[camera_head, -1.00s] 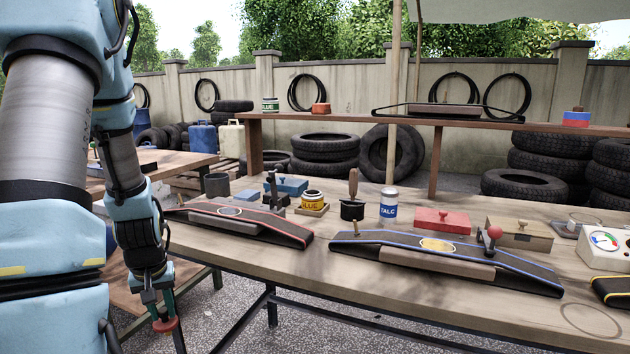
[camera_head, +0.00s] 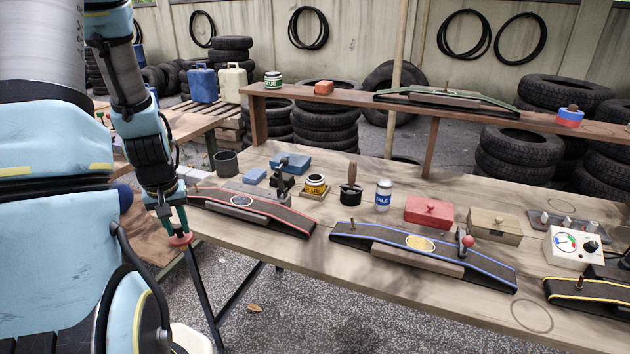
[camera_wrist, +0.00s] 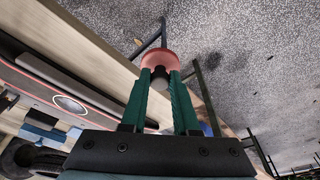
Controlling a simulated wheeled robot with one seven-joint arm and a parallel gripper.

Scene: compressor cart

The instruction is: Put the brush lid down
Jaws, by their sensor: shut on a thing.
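My gripper (camera_head: 178,226) is shut on the red round brush lid (camera_head: 180,240), held in the air off the front-left edge of the workbench (camera_head: 300,262).
A red-edged black strip on a stand (camera_head: 250,210) lies between my gripper and the glue pot. A black pot with an upright handle (camera_head: 350,196), a talc tin (camera_head: 383,196) and a red box (camera_head: 430,211) stand farther right.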

